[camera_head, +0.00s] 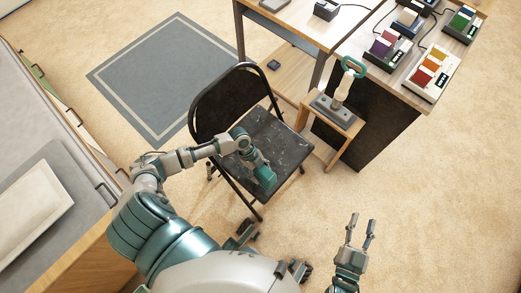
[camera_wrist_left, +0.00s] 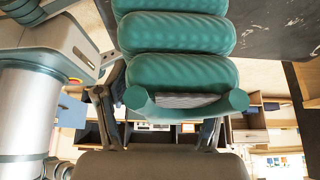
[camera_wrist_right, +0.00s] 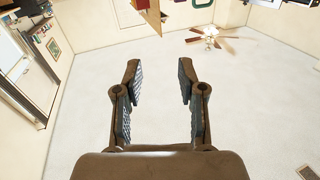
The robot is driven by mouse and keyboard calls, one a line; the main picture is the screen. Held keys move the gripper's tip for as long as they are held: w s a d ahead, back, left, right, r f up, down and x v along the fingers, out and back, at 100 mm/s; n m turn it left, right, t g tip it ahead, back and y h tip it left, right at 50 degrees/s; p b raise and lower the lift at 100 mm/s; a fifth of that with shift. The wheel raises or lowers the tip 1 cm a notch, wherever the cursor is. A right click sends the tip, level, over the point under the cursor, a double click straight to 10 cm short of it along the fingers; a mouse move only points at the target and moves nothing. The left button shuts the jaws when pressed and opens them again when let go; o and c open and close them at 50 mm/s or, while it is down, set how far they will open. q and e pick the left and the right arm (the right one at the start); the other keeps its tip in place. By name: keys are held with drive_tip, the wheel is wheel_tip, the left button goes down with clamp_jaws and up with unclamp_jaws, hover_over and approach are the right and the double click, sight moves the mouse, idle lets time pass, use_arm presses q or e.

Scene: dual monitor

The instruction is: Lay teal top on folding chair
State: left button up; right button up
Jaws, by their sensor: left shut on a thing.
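The teal top (camera_head: 264,178) is a small teal bundle at the end of my left gripper (camera_head: 253,161). In the left wrist view the top (camera_wrist_left: 180,72) shows as thick, ribbed teal rolls. My left gripper (camera_wrist_left: 160,112) is shut on its near edge. The black folding chair (camera_head: 224,98) stands open, with a dark, speckled seat (camera_head: 284,135). The top is over the seat's front part; I cannot tell whether it touches the seat. Part of the seat also shows in the left wrist view (camera_wrist_left: 270,25). My right gripper (camera_head: 361,232) is open and empty, right of the chair.
A small wooden stand (camera_head: 345,118) with a teal-handled device (camera_head: 344,84) is right of the chair. A desk (camera_head: 428,98) with several coloured devices is behind it. A grey-bordered rug (camera_head: 165,80) lies behind left. Counters line the left side. Floor at right is clear.

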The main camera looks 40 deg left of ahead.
use_arm(q)
drive_tip(key=w+a, duration=0.2)
drive_tip(key=a, duration=0.1)
drive_tip(key=w+a+f+b, duration=0.1)
drive_tip(key=shift+w+a, duration=0.15)
drive_tip(key=shift+a, duration=0.15)
drive_tip(key=shift+w+a, duration=0.15)
drive_tip(key=shift+a, duration=0.1)
wheel_tip(320, 180, down, 3)
drive_tip(key=shift+r+b, duration=0.1)
drive_tip(key=shift+b, duration=0.7)
drive_tip(key=shift+d+f, duration=0.1)
drive_tip(key=shift+f, duration=0.15)
drive_tip(key=shift+d+r, duration=0.1)
drive_tip(key=o, duration=1.4)
drive_tip(key=shift+c, duration=0.2)
drive_tip(key=shift+a, duration=0.2)
use_arm(e)
wheel_tip(320, 180, up, 7)
drive_tip(key=s+t+y, duration=0.1)
drive_tip(key=s+t, duration=0.1)
drive_tip(key=t, duration=0.4)
drive_tip(key=shift+a+m, duration=0.3)
drive_tip(key=shift+a, duration=0.1)
drive_tip(key=shift+f, duration=0.1)
